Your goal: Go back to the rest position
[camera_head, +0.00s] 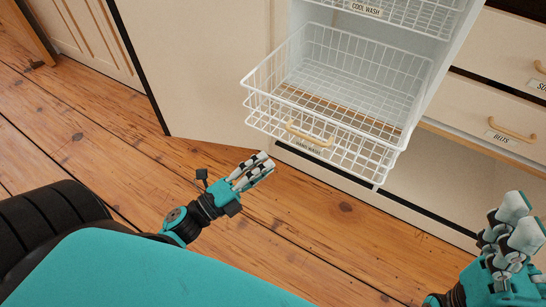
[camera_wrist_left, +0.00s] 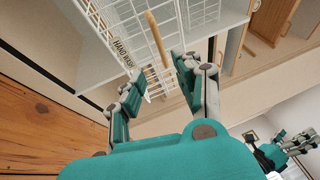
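My left gripper (camera_head: 262,164) is open and empty, low in front of the wire basket drawer. In the left wrist view its fingers (camera_wrist_left: 158,88) stand apart with nothing between them. The white wire basket (camera_head: 262,88) is pulled out and empty, with a wooden handle (camera_head: 310,133) on its front. The handle (camera_wrist_left: 156,38) shows beyond the fingertips, apart from them. My right gripper (camera_head: 516,222) is at the lower right, its fingers apart and empty. It also shows small in the left wrist view (camera_wrist_left: 295,142).
An upper wire basket labelled COOL WASH (camera_head: 400,14) is above the lower one. A cabinet door (camera_head: 195,65) stands left of the baskets. Closed drawers (camera_head: 500,105) with wooden handles are at the right. The plank floor (camera_head: 90,115) is clear at the left.

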